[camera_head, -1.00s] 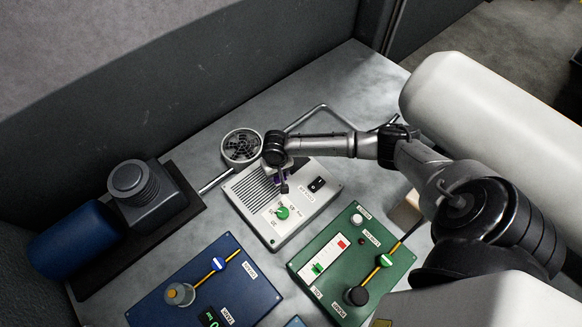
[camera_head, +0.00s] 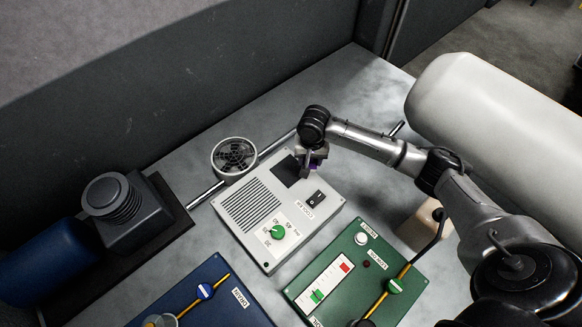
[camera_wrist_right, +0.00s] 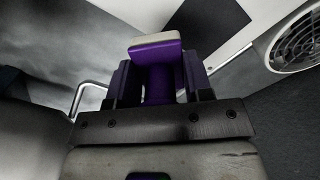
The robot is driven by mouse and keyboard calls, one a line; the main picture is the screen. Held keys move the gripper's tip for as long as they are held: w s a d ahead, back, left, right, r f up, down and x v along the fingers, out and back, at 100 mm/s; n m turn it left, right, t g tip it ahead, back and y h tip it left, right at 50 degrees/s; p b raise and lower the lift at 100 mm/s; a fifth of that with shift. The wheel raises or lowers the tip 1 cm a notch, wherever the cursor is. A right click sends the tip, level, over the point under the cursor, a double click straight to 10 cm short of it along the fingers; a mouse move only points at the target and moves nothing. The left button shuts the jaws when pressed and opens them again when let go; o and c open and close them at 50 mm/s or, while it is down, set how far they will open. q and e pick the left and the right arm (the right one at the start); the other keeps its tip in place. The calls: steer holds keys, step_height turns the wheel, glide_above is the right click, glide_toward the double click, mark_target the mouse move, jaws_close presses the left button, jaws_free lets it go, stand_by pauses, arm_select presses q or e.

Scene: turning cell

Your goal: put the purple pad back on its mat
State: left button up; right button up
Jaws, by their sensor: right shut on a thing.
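My right gripper (camera_wrist_right: 160,88) is shut on the purple pad (camera_wrist_right: 154,52), which shows between its fingers in the right wrist view. The pad has a purple block with a pale face and a purple stem. In the head view, a bit of purple shows at my right gripper (camera_head: 311,163), above the back right part of the grey panel. A black square mat (camera_head: 286,170) lies bare on that panel, just left of the gripper. My left gripper is out of view.
The grey panel (camera_head: 262,232) also has a vent grille, a black switch and a green knob. A round fan (camera_head: 234,156) stands behind it. A green panel (camera_head: 345,270) and a blue panel (camera_head: 215,300) lie in front. A dark machine (camera_head: 122,210) stands left.

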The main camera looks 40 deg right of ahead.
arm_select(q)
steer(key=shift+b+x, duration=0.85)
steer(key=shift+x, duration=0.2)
arm_select(e)
glide_above(289, 171)
step_height(289, 171, down, 4)
steer(key=shift+f, duration=0.1)
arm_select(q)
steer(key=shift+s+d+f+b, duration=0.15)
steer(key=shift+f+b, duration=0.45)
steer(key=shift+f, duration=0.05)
arm_select(e)
steer(key=shift+f, duration=2)
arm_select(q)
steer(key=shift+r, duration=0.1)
arm_select(e)
steer(key=o, duration=0.9)
steer(key=shift+f, duration=0.1)
